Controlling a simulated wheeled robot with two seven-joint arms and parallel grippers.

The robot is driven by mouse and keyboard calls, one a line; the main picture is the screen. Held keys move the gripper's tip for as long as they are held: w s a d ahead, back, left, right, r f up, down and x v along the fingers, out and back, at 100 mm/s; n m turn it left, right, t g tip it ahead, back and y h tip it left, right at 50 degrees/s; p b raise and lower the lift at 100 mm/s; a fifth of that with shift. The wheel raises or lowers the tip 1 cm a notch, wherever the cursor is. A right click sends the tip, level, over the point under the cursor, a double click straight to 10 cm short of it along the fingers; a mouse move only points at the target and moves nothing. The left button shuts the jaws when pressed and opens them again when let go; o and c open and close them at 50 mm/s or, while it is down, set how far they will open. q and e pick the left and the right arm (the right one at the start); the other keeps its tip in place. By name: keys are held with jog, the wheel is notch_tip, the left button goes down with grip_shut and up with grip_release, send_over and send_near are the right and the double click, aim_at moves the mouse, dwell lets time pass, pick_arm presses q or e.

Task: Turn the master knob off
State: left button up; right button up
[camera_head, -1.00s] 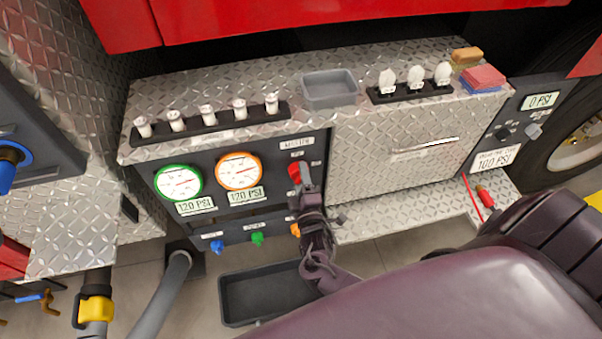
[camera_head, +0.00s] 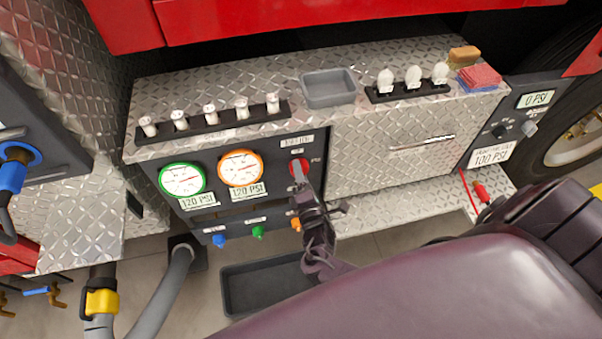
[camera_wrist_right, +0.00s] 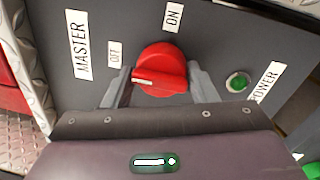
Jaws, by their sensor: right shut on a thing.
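The red master knob (camera_head: 297,166) sits on the dark pump panel (camera_head: 225,217), right of the orange-ringed gauge. My right gripper (camera_head: 300,178) reaches it from below and is shut on it. In the right wrist view, the knob (camera_wrist_right: 161,66) is between the two grey fingers of my right gripper (camera_wrist_right: 160,86), one on each side. The knob's white mark lies on its left side, the side of the OFF label (camera_wrist_right: 115,53). The ON label (camera_wrist_right: 173,16) is above the knob. The MASTER label (camera_wrist_right: 79,45) is at the left. My left gripper is not in view.
Two gauges, green-ringed (camera_head: 182,180) and orange-ringed (camera_head: 240,168), have 120 PSI displays below. A green POWER light (camera_wrist_right: 238,82) is right of the knob. Blue, green and orange valves (camera_head: 258,232) line the panel's lower edge. A black tray (camera_head: 262,285) lies below.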

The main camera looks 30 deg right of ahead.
jog(key=shift+s+a+f, duration=0.1)
jog(key=shift+s+f, duration=0.1)
jog(key=shift+f, duration=0.2)
jog(key=o, duration=0.9)
jog(key=shift+c, duration=0.2)
jog(key=shift+o, duration=0.2)
jog(key=shift+w+r, duration=0.15)
jog(key=v, duration=0.7)
jog(key=shift+s, duration=0.4)
